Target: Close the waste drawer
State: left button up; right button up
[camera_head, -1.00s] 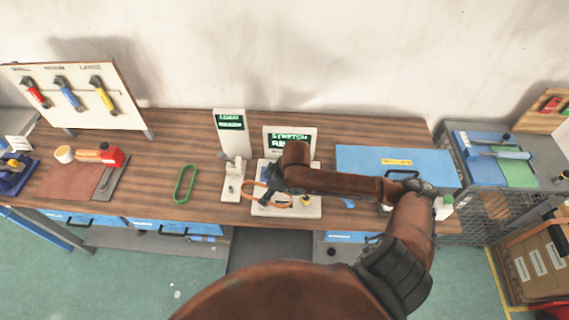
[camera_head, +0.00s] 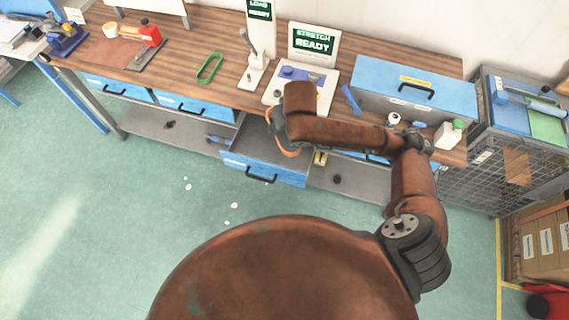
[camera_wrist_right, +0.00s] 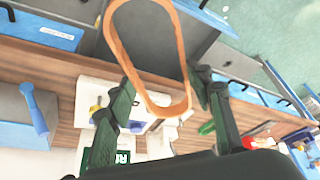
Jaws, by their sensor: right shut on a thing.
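A drawer (camera_head: 262,152) with a grey inside and a blue front stands pulled out under the middle of the workbench; its label is too small to read. Its black handle (camera_head: 261,176) faces outward. My right gripper (camera_head: 277,122) is above the back of the open drawer, near the bench's front edge. It is shut on an orange loop band (camera_head: 289,151), which hangs over the drawer. In the right wrist view the band (camera_wrist_right: 166,110) sits between the fingers (camera_wrist_right: 162,82), with the grey drawer inside (camera_wrist_right: 205,42) beyond it. My left gripper is not in view.
The stretch tester (camera_head: 312,45) with a READY screen stands on the bench behind the gripper. A green loop band (camera_head: 209,68) lies to its left and a blue case (camera_head: 415,88) to its right. Other blue drawers (camera_head: 195,106) are shut.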

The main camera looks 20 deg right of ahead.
aim_at(276, 145)
jog(key=k, duration=0.4)
jog(key=u, duration=1)
jog(key=i, duration=0.95)
jog(key=z, duration=1.35)
jog(key=i, duration=0.5)
jog(key=u, duration=0.05)
